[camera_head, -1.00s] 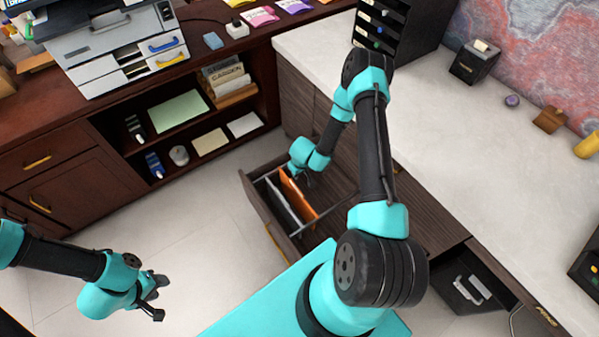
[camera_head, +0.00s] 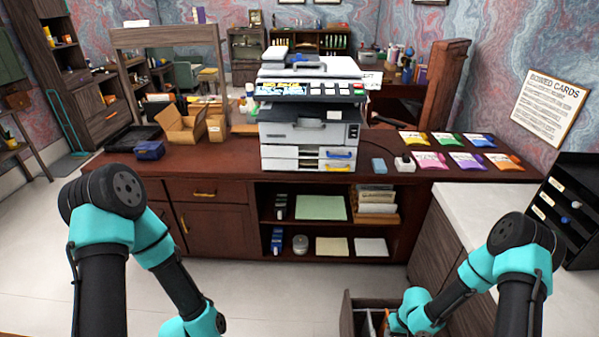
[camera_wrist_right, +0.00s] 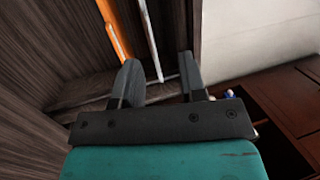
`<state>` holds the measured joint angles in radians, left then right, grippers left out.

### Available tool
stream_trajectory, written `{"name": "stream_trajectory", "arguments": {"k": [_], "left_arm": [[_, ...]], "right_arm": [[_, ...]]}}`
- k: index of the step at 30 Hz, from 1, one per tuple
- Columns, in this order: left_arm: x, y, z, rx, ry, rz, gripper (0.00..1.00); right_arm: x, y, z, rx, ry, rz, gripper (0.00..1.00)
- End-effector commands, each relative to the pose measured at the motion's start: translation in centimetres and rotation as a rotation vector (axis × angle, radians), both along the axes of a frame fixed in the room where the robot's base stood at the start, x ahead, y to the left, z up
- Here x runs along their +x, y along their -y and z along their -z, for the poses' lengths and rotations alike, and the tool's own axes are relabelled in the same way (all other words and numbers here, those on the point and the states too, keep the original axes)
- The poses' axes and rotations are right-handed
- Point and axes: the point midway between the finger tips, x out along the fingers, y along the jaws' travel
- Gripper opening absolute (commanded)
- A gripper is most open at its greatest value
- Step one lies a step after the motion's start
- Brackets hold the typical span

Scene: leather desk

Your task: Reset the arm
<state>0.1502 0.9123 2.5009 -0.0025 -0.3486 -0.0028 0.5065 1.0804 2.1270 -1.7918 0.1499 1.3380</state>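My right arm reaches down at the lower right of the head view, with its wrist at the open drawer (camera_head: 346,318). In the right wrist view the right gripper (camera_wrist_right: 160,82) has its two dark fingers spread apart, with nothing held between them. An orange folder (camera_wrist_right: 115,32) and a thin pale divider (camera_wrist_right: 150,38) stand in the drawer just beyond the fingers. I cannot tell whether a finger touches them. My left arm is at the lower left of the head view; its gripper is below the picture edge.
A printer (camera_head: 308,130) stands on the dark red cabinet (camera_head: 215,165), beside open boxes and several colourful packets. A white countertop (camera_head: 475,205) with a black card rack (camera_head: 572,208) lies at the right.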

Motion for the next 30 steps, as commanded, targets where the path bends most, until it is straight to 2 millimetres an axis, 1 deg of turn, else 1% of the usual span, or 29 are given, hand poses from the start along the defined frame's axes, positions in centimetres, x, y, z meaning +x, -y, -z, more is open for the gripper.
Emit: {"name": "stream_trajectory", "arguments": {"k": [3, 15, 24, 30], "left_arm": [[0.0, 0.0, 0.0, 0.000, 0.000, 0.000, 0.43], [0.0, 0.0, 0.0, 0.000, 0.000, 0.000, 0.43], [0.0, 0.0, 0.0, 0.000, 0.000, 0.000, 0.43], [0.0, 0.0, 0.0, 0.000, 0.000, 0.000, 0.43]], "right_arm": [[-0.8, -1.6, -1.0, 0.050, -0.019, 0.003, 0.38], [-3.4, -6.0, -4.5, 0.183, -0.024, 0.044, 0.38], [-5.5, -8.4, -7.1, 0.223, 0.020, 0.087, 0.38], [-7.1, -9.4, -8.8, 0.211, 0.062, 0.114, 0.38]]}}
